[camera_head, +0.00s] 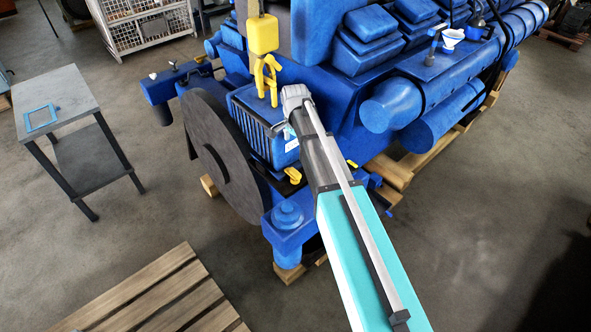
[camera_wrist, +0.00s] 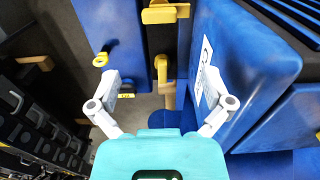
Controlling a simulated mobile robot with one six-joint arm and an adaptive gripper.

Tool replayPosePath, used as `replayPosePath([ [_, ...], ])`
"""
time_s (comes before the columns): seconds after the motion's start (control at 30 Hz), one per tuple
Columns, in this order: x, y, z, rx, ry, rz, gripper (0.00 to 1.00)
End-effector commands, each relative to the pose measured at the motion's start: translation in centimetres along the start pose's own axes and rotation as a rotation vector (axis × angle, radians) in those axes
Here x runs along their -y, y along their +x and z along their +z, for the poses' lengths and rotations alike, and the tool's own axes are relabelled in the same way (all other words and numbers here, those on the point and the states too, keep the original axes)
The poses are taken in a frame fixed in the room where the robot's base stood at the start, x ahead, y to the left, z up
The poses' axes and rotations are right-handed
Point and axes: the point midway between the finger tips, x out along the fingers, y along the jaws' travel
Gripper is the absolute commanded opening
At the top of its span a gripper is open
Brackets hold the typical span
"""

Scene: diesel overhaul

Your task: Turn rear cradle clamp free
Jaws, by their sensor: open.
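My gripper (camera_wrist: 162,79) is open in the wrist view, its two pale fingers wide apart and nothing held. Between and beyond the fingers, a yellow upright piece (camera_wrist: 165,68) stands in the gap between blue blocks. A yellow crosspiece (camera_wrist: 165,14) lies at the top of that view. Neither finger visibly touches them. In the head view, yellow clamp pieces sit low on the engine's cradle: one (camera_head: 292,175) left of my arm, one (camera_head: 352,163) right of it. I cannot tell which is the rear clamp. My gripper's tips are mostly hidden in the head view.
The blue engine (camera_head: 345,95) has a large dark flywheel disc (camera_head: 222,160) on its left. A yellow hook block (camera_head: 263,35) hangs above it. A wooden pallet (camera_head: 160,290) lies at lower left, and a grey side table (camera_head: 60,95) stands left. Floor between is clear.

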Motion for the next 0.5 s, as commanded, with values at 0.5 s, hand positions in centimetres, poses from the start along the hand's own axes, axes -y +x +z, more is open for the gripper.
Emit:
replayPosePath([
  [0.5, -0.04, 0.92, -0.01, 0.0, -0.002, 0.0, 1.0],
])
